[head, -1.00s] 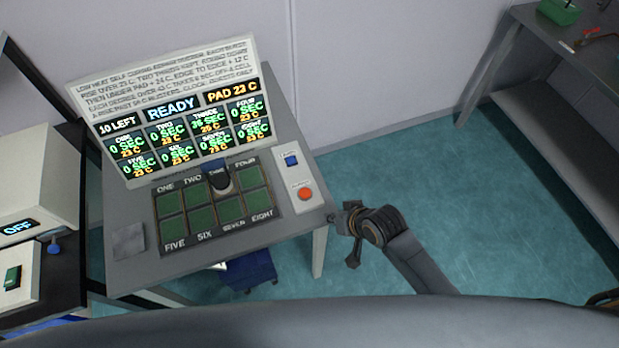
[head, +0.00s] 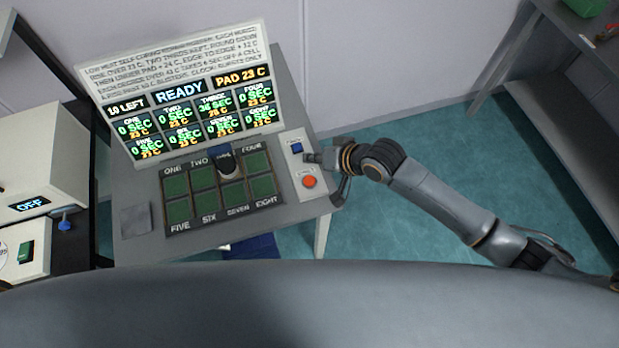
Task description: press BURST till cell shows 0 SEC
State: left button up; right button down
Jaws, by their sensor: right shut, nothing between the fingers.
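A white panel carries a blue button (head: 297,147) and a red button (head: 309,181); their small labels are too small to read. My right gripper (head: 308,158) is shut and empty, its tips just right of and below the blue button; I cannot tell if they touch the panel. The display board (head: 180,92) reads READY, 10 LEFT and PAD 23 C. Its THREE cell shows a nonzero SEC count, with blurred digits; the other readable cells show 0 SEC. On the cell pad (head: 205,212), a dark rounded piece with a blue part (head: 229,165) sits at THREE. My left gripper is out of view.
The grey table (head: 290,90) holds the board, pad and panel. A grey square (head: 135,219) lies at its left front. A white device reading OFF (head: 30,204) stands at the left. A shelf (head: 570,110) is at the right, with clear floor between.

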jog(key=b, duration=0.7)
send_over(307, 180)
jog(key=d, duration=0.1)
jog(key=f, duration=0.6)
jog(key=shift+s+d+f, duration=0.2)
jog(key=shift+s+f, duration=0.05)
jog(key=shift+f+b, duration=0.75)
jog(key=shift+f, duration=0.4)
jog(key=shift+f, duration=0.4)
jog(key=shift+s+f, duration=0.2)
jog(key=shift+f, duration=0.6)
dwell(0.4)
